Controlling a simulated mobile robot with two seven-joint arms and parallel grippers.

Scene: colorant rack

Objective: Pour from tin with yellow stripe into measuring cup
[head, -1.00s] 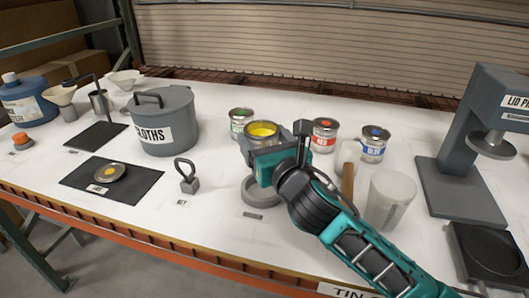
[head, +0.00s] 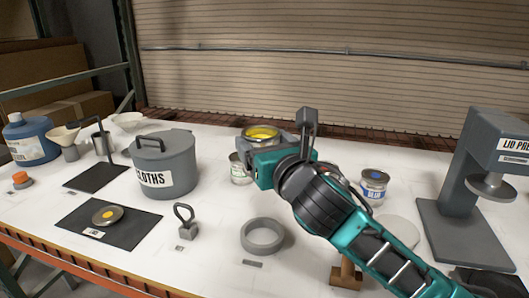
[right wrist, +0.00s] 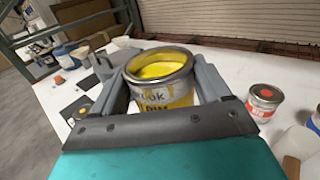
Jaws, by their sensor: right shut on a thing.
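The open tin with yellow paint and a yellow label band (right wrist: 165,93) is upright between the fingers of my right gripper (head: 265,140). The gripper is shut on it and holds it raised above the table. In the head view, the tin's yellow paint (head: 262,133) shows over the gripper, which hides most of its body. The translucent measuring cup (head: 400,228) is right of my right forearm, which hides part of it. Its edge also shows at the right of the right wrist view (right wrist: 316,121). My left gripper is not in view.
A grey ring (head: 263,236) lies empty on the table. A green-labelled tin (head: 239,172), blue-labelled tin (head: 373,187) and red-labelled tin (right wrist: 264,102) stand nearby. The lid press (head: 455,215) is at right. The cloths bin (head: 163,165) and yellow-dotted lid (head: 107,215) are at left.

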